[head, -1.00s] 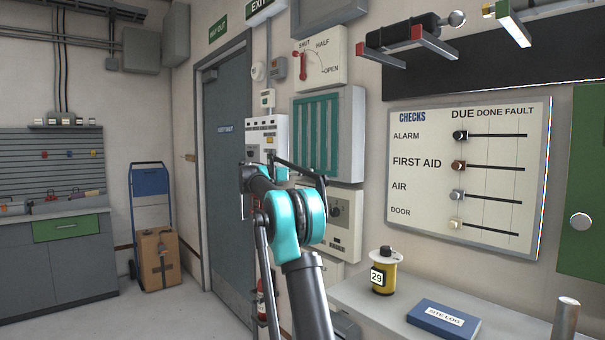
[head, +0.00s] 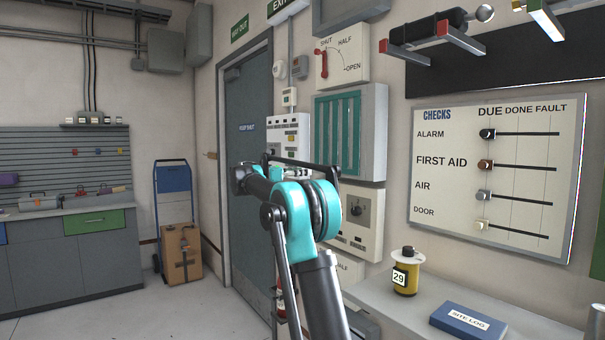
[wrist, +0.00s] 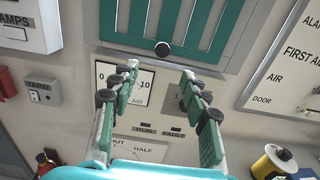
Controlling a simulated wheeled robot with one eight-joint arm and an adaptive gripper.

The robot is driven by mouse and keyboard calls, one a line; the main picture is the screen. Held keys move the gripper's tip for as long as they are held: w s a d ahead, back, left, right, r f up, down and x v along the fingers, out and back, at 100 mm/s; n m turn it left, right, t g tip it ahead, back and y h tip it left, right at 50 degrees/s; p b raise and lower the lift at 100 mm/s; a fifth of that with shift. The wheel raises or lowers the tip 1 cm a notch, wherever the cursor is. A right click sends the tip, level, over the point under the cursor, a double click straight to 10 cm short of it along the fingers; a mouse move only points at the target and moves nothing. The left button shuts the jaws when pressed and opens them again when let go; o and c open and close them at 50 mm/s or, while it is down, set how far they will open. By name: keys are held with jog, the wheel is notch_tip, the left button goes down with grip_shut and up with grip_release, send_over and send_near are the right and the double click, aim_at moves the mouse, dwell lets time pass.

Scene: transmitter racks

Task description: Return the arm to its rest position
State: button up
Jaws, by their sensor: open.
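My gripper (wrist: 160,74) shows in the wrist view with its two green-and-grey fingers spread wide and nothing between them. It faces a wall unit with a 0–10 AIR gauge (wrist: 112,78), below a green slatted panel (wrist: 205,25). I cannot tell how far the fingertips are from the wall. In the head view my arm (head: 306,212) rises from the bottom middle, bends at a teal joint, and its upper part points left and away in front of the wall panels. My gripper's fingers are not clear in that view.
A ledge (head: 400,315) on the right bears a yellow canister (head: 405,275) and a blue site log (head: 468,320). The checks board (head: 500,180) hangs above. A grey door (head: 250,165), a boxed trolley (head: 182,250) and a workbench (head: 70,255) stand left. Floor at left is clear.

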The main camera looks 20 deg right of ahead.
jog(key=s+d+f+m+g+y, duration=0.1)
jog(key=s+f+m+y, duration=0.35)
jog(key=s+f, duration=0.75)
jog(key=s+f+m+g+y, duration=0.1)
jog(key=s+f+m+y, duration=0.4)
jog(key=s+f, duration=0.75)
jog(key=s+a+f+m+y, duration=0.2)
jog(key=s+a+f+m, duration=0.2)
jog(key=s+f, duration=0.4)
jog(key=s+a+f+m+y, duration=0.3)
jog(key=s+a+f+m, duration=0.1)
jog(key=s+f, duration=0.5)
jog(key=s+a+f+m+y, duration=0.2)
jog(key=s+a+f+m, duration=0.2)
jog(key=s+f, duration=0.5)
jog(key=shift+a, duration=0.25)
